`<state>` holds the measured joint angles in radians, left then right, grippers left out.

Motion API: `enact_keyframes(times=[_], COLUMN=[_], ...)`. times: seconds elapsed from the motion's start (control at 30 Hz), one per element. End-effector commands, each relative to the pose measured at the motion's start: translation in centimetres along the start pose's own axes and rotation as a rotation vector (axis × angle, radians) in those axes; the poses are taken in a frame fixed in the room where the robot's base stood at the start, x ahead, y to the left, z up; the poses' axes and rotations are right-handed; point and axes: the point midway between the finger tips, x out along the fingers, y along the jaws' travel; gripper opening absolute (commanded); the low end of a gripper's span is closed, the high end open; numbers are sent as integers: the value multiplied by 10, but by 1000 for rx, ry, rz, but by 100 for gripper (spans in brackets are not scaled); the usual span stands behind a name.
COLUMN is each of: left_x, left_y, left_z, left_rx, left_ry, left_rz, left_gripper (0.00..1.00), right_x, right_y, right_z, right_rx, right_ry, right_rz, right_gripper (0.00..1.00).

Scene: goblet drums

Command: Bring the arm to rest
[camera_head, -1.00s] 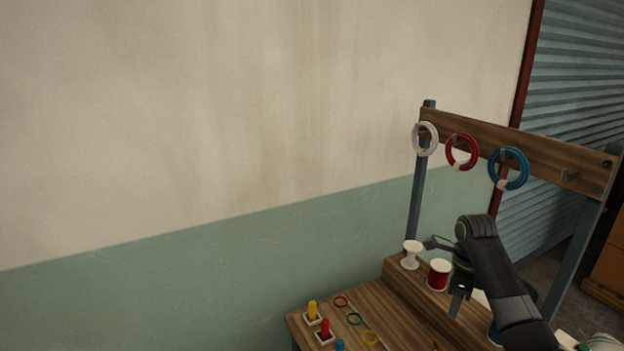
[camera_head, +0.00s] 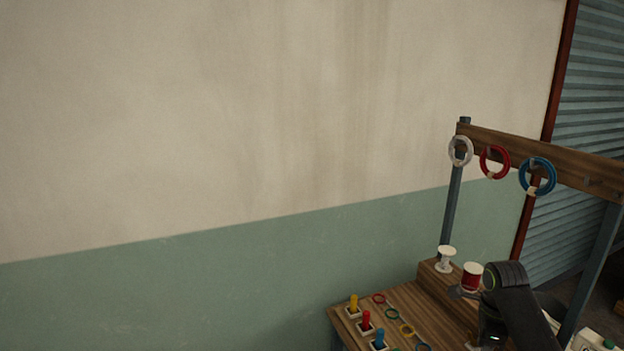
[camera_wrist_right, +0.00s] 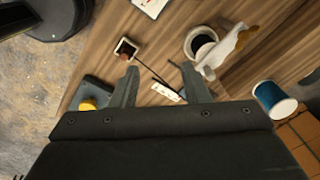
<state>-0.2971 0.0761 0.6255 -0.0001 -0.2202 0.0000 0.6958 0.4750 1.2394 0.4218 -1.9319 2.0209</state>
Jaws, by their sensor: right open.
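My right arm (camera_head: 515,305) shows at the lower right of the head view, bent over the wooden bench (camera_head: 400,297). I cannot make out its jaws clearly there. In the right wrist view my right gripper (camera_wrist_right: 160,72) is open, with its two fingers apart and nothing between them. It is above a wooden surface (camera_wrist_right: 150,25); a small white tag (camera_wrist_right: 166,93) lies below, beyond the gap. My left gripper is not in view.
A rack holds white (camera_head: 460,151), red (camera_head: 495,162) and blue (camera_head: 538,176) rings. A white spool (camera_head: 445,259) and red spool (camera_head: 471,277) stand near my arm. Colored pegs (camera_head: 366,321) are at the front. A blue spool (camera_wrist_right: 273,100) is right of my gripper.

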Motion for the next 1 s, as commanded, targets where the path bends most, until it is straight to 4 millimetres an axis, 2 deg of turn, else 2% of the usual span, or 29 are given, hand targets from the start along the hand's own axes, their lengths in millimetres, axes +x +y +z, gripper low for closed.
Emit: enact_keyframes(times=[0.23,0.37,0.5,0.6,0.8,1.0], left_x=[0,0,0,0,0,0], left_y=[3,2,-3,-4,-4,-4], left_z=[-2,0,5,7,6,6], left_rx=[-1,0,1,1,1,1], left_ry=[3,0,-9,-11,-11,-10], left_rz=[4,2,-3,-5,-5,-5], left_gripper=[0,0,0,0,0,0], right_x=[41,68,99,115,127,116], right_y=[35,65,114,152,229,294], right_z=[-4,-8,-15,-22,-38,-57], right_rx=[-239,-421,-690,-888,-1260,-1567], right_ry=[18,28,41,55,95,165], right_rz=[-27,-47,-79,-107,-164,-211], right_gripper=[42,42,42,42,42,42])
